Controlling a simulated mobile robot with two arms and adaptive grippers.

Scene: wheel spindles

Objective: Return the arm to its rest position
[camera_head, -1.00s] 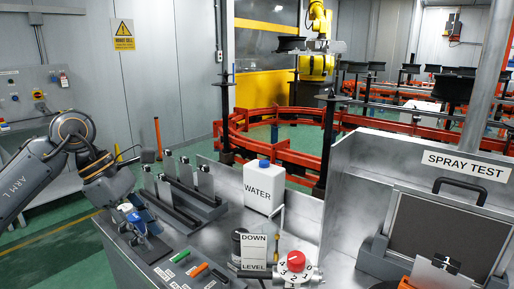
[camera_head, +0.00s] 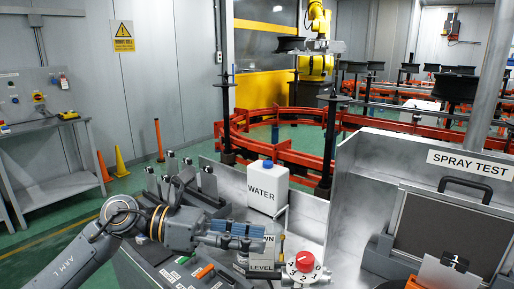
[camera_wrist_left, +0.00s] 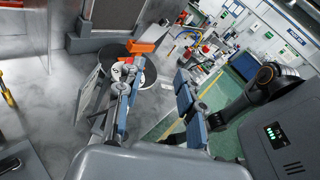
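My left arm (camera_head: 75,262) comes in from the lower left in the head view, stretched to the right over the bench. Its left gripper (camera_head: 262,239) has blue finger pads and hangs over the front of the bench, in front of the white WATER container and left of the red knob. In the left wrist view the two fingers of the left gripper (camera_wrist_left: 157,78) stand well apart with nothing between them. A dark arm link (camera_wrist_left: 268,78) shows at the right of the wrist view. My right gripper cannot be seen.
The WATER container (camera_head: 266,188) stands behind my left gripper. The red knob (camera_head: 305,261) and the LEVEL sign (camera_head: 262,267), partly hidden, are close by. Black clamps (camera_head: 187,180) stand behind the forearm. The SPRAY TEST booth (camera_head: 470,164) is at the right.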

